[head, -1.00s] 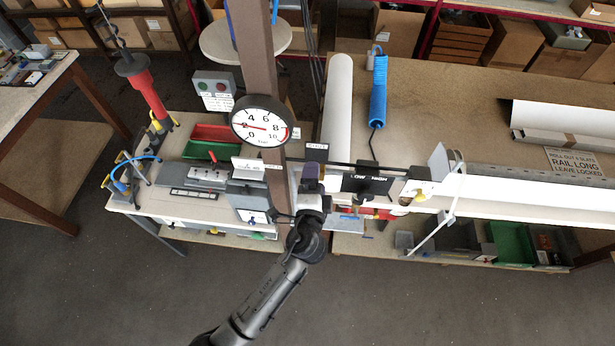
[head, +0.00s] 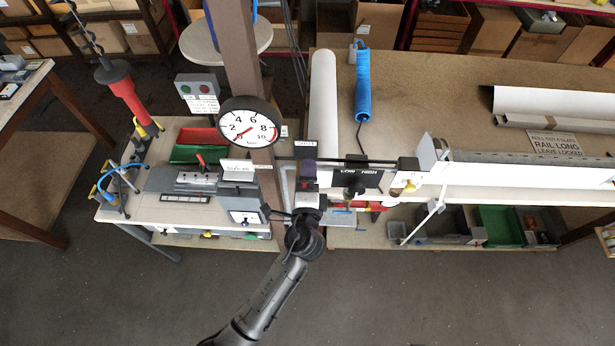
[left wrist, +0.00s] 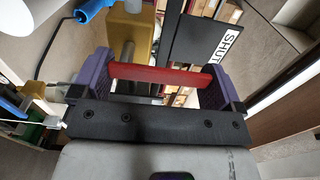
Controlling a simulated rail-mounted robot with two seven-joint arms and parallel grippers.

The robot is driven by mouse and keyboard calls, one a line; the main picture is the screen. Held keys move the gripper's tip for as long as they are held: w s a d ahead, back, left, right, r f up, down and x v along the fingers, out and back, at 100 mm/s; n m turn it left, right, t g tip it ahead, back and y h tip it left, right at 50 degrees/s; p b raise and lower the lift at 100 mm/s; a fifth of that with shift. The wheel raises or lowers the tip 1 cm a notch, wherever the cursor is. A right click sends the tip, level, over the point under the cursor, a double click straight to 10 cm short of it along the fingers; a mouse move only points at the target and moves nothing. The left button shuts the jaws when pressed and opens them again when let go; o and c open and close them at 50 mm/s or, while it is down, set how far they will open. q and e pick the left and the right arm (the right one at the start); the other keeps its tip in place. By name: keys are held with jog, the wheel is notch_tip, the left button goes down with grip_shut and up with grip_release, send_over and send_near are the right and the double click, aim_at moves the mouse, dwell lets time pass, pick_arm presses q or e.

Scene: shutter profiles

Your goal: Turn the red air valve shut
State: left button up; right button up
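The red air valve handle (left wrist: 160,76) is a flat bar lying crosswise in the left wrist view, beside a yellow valve body (left wrist: 132,38). My left gripper (left wrist: 162,80) has its purple fingers at the two ends of the bar, seemingly touching both, so it looks shut on it. A black plate with a white SHUT label (left wrist: 232,42) is just beyond. In the head view my left gripper (head: 306,178) is at the post, below the small SHUT sign (head: 305,143), and mostly hides the valve. The gauge (head: 250,128) needle points between 0 and 2. My right gripper is out of view.
The brown post (head: 232,50) rises behind the gauge. A LOW/HIGH slide (head: 356,171) and a long white profile (head: 530,172) lie to the right. A grey box (head: 243,205) and red and green trays (head: 195,145) stand left. The floor in front is clear.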

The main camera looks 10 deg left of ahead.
pick_arm(q)
jog(key=shift+o, duration=0.7)
jog(key=shift+s, duration=0.1)
jog(key=s+d+b, duration=0.2)
jog(key=s+b, duration=0.1)
jog(key=s, duration=1)
jog(key=shift+s+d+b, duration=0.2)
jog(key=shift+s+b, duration=0.05)
jog(key=shift+b, duration=0.05)
